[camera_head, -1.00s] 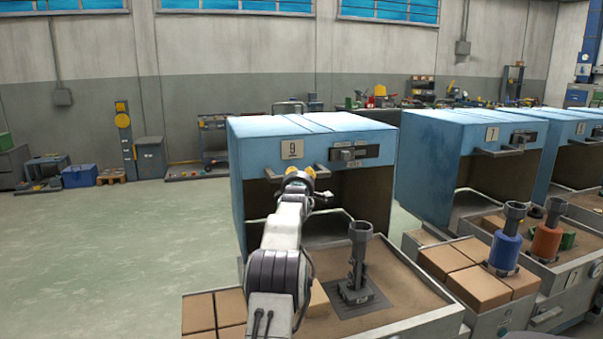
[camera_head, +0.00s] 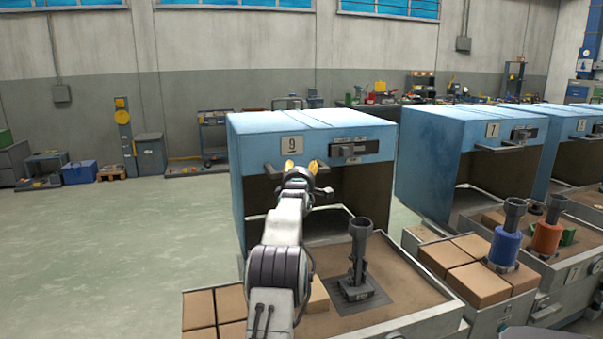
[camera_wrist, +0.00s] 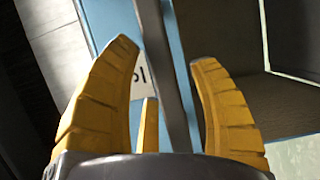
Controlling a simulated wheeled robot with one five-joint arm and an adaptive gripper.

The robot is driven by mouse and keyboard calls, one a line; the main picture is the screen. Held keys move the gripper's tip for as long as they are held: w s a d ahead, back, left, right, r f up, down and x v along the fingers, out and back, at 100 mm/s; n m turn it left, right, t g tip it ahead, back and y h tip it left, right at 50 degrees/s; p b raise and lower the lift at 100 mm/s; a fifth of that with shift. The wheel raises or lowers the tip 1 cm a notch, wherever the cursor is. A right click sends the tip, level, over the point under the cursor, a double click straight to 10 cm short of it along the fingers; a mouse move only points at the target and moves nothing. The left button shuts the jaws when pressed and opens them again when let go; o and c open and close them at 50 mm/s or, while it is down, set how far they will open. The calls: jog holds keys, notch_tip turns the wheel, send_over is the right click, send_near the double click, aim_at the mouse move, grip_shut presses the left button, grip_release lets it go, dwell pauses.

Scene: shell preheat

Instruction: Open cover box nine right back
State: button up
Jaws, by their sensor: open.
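The blue cover (camera_head: 250,130) of box nine has a number plate (camera_head: 291,147) marked 9. A grey handle bar (camera_head: 322,166) sticks out below the plate. The front under the cover is open, with the dark inside showing. My gripper (camera_head: 297,167) is at the handle, hiding its middle in the head view. In the wrist view my gripper (camera_wrist: 168,85) is open, its yellow fingers on both sides of the grey handle bar (camera_wrist: 169,60). A gap shows between the fingers and the bar. The number plate (camera_wrist: 140,72) shows behind, partly hidden.
A dark upright fixture (camera_head: 358,260) stands on the bench before the box. Tan blocks (camera_head: 200,310) lie at front left. Box seven (camera_head: 430,150) stands to the right, with a blue sleeved piece (camera_head: 505,248) and an orange one (camera_head: 546,237) before it. The floor at left is clear.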

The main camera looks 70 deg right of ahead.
jog(key=shift+a, duration=0.1)
jog(key=v, duration=1.1)
jog(key=shift+s+a, duration=0.15)
jog(key=shift+a, duration=0.2)
dwell(0.9)
